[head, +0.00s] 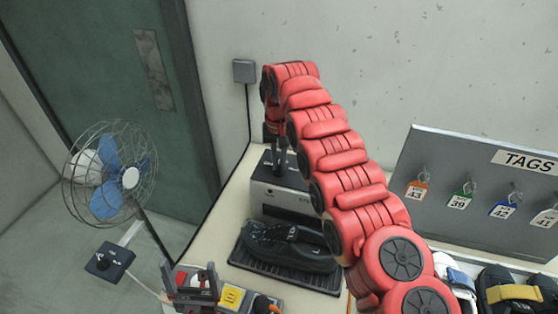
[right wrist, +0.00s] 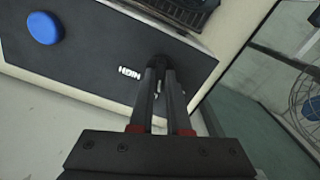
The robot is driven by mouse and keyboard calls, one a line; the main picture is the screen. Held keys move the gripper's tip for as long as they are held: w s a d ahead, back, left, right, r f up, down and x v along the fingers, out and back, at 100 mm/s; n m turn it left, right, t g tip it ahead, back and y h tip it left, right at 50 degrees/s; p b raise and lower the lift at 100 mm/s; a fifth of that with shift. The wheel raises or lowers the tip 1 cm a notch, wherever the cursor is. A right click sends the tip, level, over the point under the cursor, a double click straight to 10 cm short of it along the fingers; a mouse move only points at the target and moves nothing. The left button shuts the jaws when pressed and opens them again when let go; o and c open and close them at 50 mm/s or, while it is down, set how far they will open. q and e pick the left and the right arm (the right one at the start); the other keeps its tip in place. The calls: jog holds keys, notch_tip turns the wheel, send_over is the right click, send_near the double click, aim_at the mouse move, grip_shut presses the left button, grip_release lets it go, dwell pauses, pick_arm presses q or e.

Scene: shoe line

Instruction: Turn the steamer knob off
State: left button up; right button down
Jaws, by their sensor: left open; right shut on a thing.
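The steamer (head: 283,194) is a grey box with a dark top, standing on the bench against the wall. In the right wrist view its dark panel (right wrist: 90,50) carries the white word HIGH. My right gripper (head: 277,158) reaches down to the steamer's top. In the right wrist view the gripper (right wrist: 158,72) is shut on a small dark knob (right wrist: 158,62) beside that word. The fingers hide much of the knob, so I cannot tell its setting.
A black shoe (head: 290,246) lies on a dark ridged tray in front of the steamer. A blue disc (right wrist: 43,28) is on the panel. A fan (head: 110,178) stands left. A tag board (head: 440,150) and more shoes (head: 510,290) are right.

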aim_at(279, 165)
jog(key=n, duration=0.4)
jog(key=shift+w+r+n, duration=0.1)
jog(key=shift+r+n, duration=0.05)
jog(key=shift+n, duration=0.15)
jog(key=shift+n+p, duration=0.35)
jog(key=shift+n, duration=1.35)
jog(key=c, duration=0.9)
grip_release()
notch_tip(279, 165, up, 5)
jog(key=shift+f+p, duration=0.2)
jog(key=shift+p, duration=1.05)
notch_tip(279, 165, up, 13)
jog(key=p, duration=1.2)
jog(key=shift+f+p, duration=0.2)
jog(key=shift+p, duration=0.15)
